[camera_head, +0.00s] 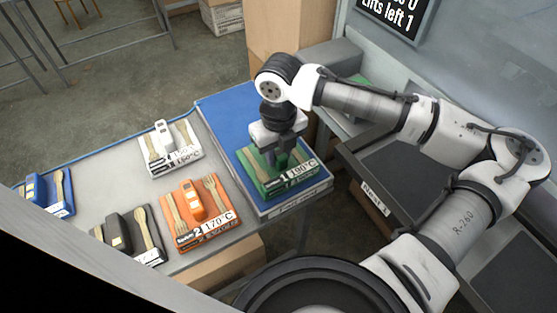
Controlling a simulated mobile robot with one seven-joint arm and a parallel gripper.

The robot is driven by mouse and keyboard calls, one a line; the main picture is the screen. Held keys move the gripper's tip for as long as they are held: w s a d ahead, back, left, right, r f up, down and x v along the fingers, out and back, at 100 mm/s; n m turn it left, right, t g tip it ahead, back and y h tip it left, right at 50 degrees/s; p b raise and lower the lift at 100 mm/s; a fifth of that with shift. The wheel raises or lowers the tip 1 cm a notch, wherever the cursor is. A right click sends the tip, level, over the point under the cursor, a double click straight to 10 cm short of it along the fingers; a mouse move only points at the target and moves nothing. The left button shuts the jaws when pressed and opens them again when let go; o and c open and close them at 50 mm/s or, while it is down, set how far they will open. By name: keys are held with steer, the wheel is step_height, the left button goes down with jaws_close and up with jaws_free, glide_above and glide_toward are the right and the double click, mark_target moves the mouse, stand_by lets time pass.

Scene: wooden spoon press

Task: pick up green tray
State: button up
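The green tray (256,174) lies on the front part of the blue mat, at the centre of the picture. It carries a white label reading 190 °C (303,170) along its front edge. My gripper (282,162) points down over the tray's middle, with its fingers at or just above the raised middle part. The fingers and the wrist hide that part, so I cannot tell whether the fingers are closed on it or touch it. The tray looks level and seems to rest on the mat.
Left of it, the grey table bears an orange tray (203,224) labelled 170 °C, a white tray (168,158), a dark tray (118,232) and a blue tray (46,186), with wooden cutlery. The blue mat (230,110) is clear behind. A dark press surface (400,160) stands right, beneath my arm.

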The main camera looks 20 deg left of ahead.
jaws_close()
steer(key=shift+r, duration=0.15)
